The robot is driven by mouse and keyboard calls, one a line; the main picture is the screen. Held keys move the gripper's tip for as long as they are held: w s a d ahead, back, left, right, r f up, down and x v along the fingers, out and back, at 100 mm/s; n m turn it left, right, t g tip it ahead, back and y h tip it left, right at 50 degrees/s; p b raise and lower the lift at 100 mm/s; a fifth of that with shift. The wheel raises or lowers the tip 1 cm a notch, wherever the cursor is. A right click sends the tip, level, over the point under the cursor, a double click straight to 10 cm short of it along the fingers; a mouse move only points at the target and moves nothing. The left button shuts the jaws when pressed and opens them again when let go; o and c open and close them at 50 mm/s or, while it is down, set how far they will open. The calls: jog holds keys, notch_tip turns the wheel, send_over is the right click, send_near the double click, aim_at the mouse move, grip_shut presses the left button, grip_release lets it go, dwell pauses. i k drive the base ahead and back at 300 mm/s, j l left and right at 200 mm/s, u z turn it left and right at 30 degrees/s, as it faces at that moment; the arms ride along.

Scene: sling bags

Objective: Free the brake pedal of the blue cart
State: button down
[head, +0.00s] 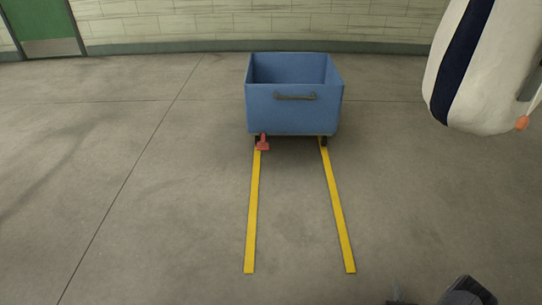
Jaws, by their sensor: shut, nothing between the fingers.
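The blue cart (293,112) stands upright on the floor ahead, with its open top facing up and a grey handle (295,97) on its near side. The red brake pedal (263,144) sticks out below the cart's near left corner, beside the wheel. Its wide end is low, close to the floor; I cannot tell its exact angle. A dark part of my arm (468,292) shows at the bottom right edge, well apart from the cart. My gripper's fingers cannot be made out.
Two yellow floor strips (252,215) (338,212) run from the cart towards me, with clear floor between and around them. A white bag with a navy stripe (485,65) hangs at the upper right, with an orange piece (522,123) near its bottom. A green door (45,27) is far left.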

aim_at(263, 145)
jog(key=i+j+u, duration=0.1)
jog(key=i+j, duration=0.85)
jog(key=i, duration=0.15)
jog(key=i+j+u, duration=0.15)
jog(key=i+j, duration=0.75)
jog(key=i, duration=0.2)
jog(key=i+l+u, duration=0.15)
jog(key=l, duration=0.1)
jog(key=i+j, duration=0.1)
jog(key=j, duration=0.15)
jog(key=u, duration=0.05)
